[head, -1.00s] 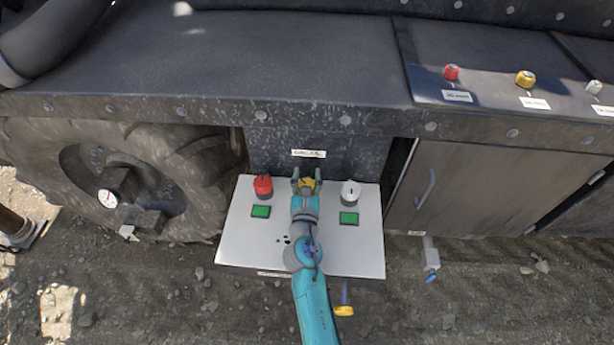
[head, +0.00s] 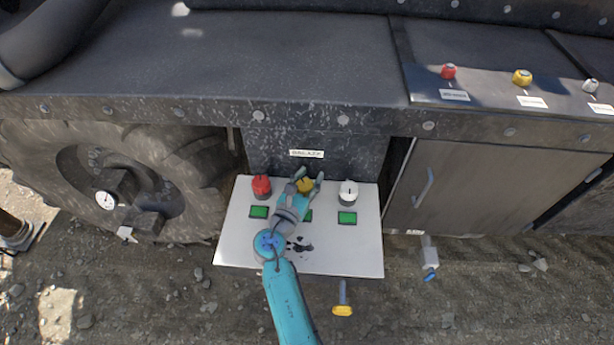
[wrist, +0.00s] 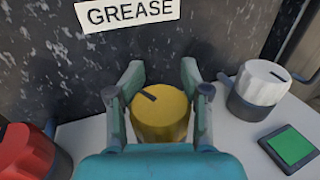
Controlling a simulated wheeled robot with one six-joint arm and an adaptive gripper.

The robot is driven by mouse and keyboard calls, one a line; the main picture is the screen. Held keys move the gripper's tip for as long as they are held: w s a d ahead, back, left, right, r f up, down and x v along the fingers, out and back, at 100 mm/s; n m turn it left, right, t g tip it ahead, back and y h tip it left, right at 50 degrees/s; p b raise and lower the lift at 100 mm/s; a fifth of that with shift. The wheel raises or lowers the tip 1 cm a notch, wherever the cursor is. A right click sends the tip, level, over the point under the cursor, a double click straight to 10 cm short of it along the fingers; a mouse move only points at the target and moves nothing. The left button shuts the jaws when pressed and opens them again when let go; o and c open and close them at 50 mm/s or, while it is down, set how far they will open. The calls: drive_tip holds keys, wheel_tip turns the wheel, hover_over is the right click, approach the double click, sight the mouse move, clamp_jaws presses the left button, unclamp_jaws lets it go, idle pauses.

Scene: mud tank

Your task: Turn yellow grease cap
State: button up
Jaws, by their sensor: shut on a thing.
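The yellow grease cap (head: 305,185) stands on the pale panel (head: 350,258) between a red cap (head: 261,186) and a white cap (head: 348,193). In the wrist view the yellow cap (wrist: 163,114) is upright, with a dark mark at its upper left rim. My gripper (head: 309,177) has one finger on each side of it and is shut on it. In the head view the gripper is slanted, fingers pointing up and right. The "GREASE" label (wrist: 128,12) is on the dark wall behind.
Green squares (head: 347,218) lie in front of the caps, the middle one partly hidden by my gripper. The red cap (wrist: 28,152) and white cap (wrist: 262,86) are close on both sides. A dark ledge (head: 200,108) overhangs behind. A cabinet door (head: 480,185) is at the right.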

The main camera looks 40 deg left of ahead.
drive_tip(key=shift+d+f+m+h, duration=0.1)
drive_tip(key=shift+d+m+h, duration=0.1)
drive_tip(key=shift+m+h, duration=1.35)
drive_tip(key=shift+c, duration=0.2)
drive_tip(key=shift+s+n, duration=0.15)
drive_tip(key=shift+n, duration=0.3)
drive_tip(key=o, duration=1)
drive_tip(key=shift+a, duration=0.1)
drive_tip(key=shift+c, duration=0.2)
drive_tip(key=shift+r, duration=0.4)
wheel_tip(320, 180, up, 9)
drive_tip(key=shift+r, duration=0.15)
